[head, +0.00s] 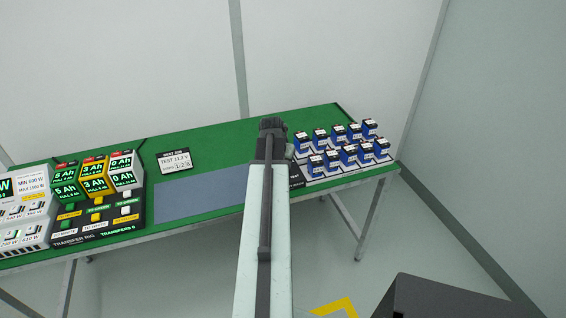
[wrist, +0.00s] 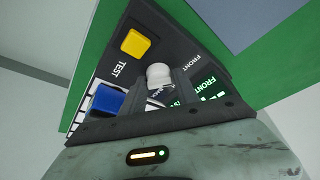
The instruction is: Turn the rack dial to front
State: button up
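The rack dial (wrist: 159,75) is a pale knob on a dark panel (wrist: 185,45) in the wrist view. FRONT is printed in white to its right, with a green-lit FRONT readout (wrist: 206,86) beside that. A partly hidden label is below the dial. Which way the dial points I cannot tell. My gripper (wrist: 165,97) is close to the dial, at its lower side; whether it touches it or is open or shut is unclear. In the head view my gripper (head: 272,126) is over the table, and my arm hides the dial.
In the head view, several blue batteries (head: 348,153) stand on the right of the green table (head: 215,134). A transfer rig (head: 100,226) and a test-job sign (head: 174,160) are left.

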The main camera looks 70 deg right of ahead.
jog(key=shift+r, duration=0.1)
jog(key=shift+r+p, duration=0.25)
jog(key=shift+p, duration=0.1)
jog(key=p+v, duration=0.6)
jog(key=v, duration=0.1)
jog(key=shift+a, duration=0.15)
